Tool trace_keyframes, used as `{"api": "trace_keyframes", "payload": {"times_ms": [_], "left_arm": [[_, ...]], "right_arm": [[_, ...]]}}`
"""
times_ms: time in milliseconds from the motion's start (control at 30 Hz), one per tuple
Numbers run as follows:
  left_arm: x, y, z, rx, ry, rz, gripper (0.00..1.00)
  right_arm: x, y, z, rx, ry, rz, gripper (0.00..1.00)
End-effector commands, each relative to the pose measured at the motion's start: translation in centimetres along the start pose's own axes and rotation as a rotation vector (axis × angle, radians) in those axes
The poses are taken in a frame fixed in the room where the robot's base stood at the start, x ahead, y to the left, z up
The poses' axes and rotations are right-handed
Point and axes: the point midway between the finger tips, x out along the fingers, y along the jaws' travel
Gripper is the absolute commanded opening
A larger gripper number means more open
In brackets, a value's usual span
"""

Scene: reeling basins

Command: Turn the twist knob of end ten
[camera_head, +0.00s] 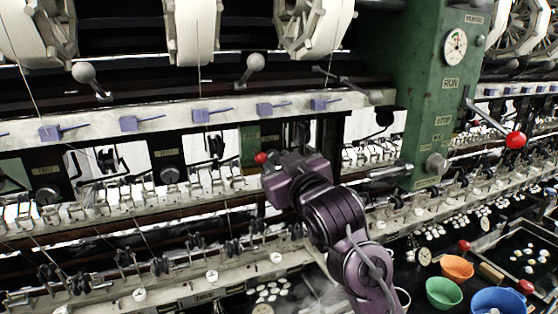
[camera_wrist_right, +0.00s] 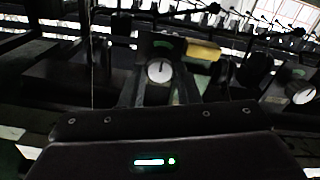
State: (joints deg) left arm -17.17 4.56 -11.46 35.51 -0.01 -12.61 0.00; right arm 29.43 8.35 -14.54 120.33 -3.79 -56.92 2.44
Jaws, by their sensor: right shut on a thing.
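My right gripper (camera_head: 283,172) is at the row of knobs along the machine front, reached by my purple arm from the lower right. It is shut on a knob, which the gripper hides in the head view; I take it for the twist knob of end ten, but its label cannot be read. Ahead stands a white dial knob (camera_wrist_right: 159,71) with a dark upright pointer under a green label. My left gripper is not in view.
Similar knobs (camera_head: 170,173) sit to the left. A red ball (camera_head: 261,158) is close beside the gripper. A green post (camera_head: 440,90) with a gauge and a red-ended lever (camera_head: 515,139) stands to the right. Orange (camera_head: 457,268), green (camera_head: 444,293) and blue (camera_head: 498,301) bowls are at the lower right.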

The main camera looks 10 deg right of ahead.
Motion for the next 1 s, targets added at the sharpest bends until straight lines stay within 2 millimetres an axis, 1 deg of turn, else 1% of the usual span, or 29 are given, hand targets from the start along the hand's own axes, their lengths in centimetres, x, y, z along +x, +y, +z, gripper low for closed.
{"api": "trace_keyframes", "payload": {"times_ms": [200, 600, 633, 767, 800, 1000], "left_arm": [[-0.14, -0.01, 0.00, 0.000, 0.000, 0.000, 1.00], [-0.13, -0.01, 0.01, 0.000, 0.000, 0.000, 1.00], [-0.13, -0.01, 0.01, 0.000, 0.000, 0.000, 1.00], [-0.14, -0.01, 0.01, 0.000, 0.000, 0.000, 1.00], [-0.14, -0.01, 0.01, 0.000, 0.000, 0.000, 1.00], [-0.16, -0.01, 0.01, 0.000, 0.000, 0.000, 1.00]], "right_arm": [[0.05, -0.16, 0.28, 0.038, -0.007, -0.003, 0.06], [0.06, -0.16, 0.34, 0.043, -0.008, -0.003, 0.06], [0.06, -0.16, 0.34, 0.043, -0.008, -0.003, 0.30], [0.04, -0.13, 0.27, 0.043, -0.006, -0.002, 0.47], [0.04, -0.11, 0.24, 0.043, -0.006, -0.002, 0.51], [0.02, -0.06, 0.12, 0.043, -0.003, -0.001, 0.51]]}}
